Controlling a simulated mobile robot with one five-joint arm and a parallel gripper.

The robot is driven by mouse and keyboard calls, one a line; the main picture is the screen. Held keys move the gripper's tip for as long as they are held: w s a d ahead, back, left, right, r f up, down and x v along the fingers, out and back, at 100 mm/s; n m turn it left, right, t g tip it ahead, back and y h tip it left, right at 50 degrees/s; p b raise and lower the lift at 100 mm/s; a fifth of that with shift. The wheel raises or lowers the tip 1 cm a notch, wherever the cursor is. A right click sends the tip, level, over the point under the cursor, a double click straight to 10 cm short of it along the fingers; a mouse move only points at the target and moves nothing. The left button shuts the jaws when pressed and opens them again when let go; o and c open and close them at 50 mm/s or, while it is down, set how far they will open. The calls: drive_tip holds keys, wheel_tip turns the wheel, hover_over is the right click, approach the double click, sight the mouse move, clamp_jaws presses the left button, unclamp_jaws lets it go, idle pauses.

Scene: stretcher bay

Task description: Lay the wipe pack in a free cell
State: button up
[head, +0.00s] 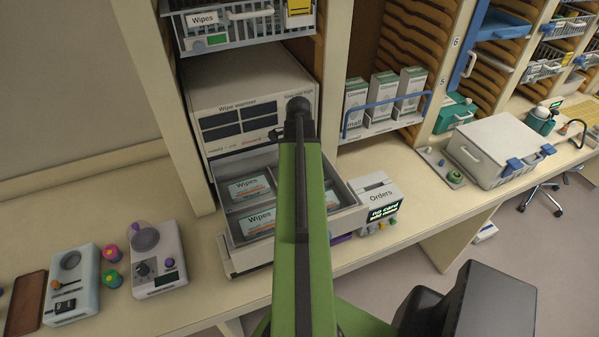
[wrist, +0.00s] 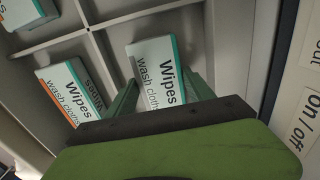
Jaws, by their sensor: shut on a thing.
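My gripper (wrist: 160,88) is shut on a white and teal wipe pack (wrist: 156,62), printed "Wipes wash cloths". The held pack is in or just above one cell of the open drawer (wrist: 138,14); I cannot tell whether it touches the floor. A second wipe pack (wrist: 66,92) lies in the cell to its left, and a third (wrist: 24,10) shows at the upper left. In the head view the drawer (head: 231,226) stands out from the wipe warmer (head: 238,82), with wipe packs (head: 249,187) in it. My arm hides the gripper and part of the drawer there.
Glove boxes (head: 384,95) sit on a shelf behind a blue rail. A wire basket (head: 222,32) hangs above the warmer. Small devices (head: 156,258) stand on the counter at left.

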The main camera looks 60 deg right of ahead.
drive_tip(key=o, duration=1.4)
drive_tip(key=shift+o, duration=0.2)
wheel_tip(320, 180, up, 8)
drive_tip(key=p, duration=0.7)
drive_tip(key=shift+p, duration=0.4)
drive_tip(key=shift+f, duration=0.1)
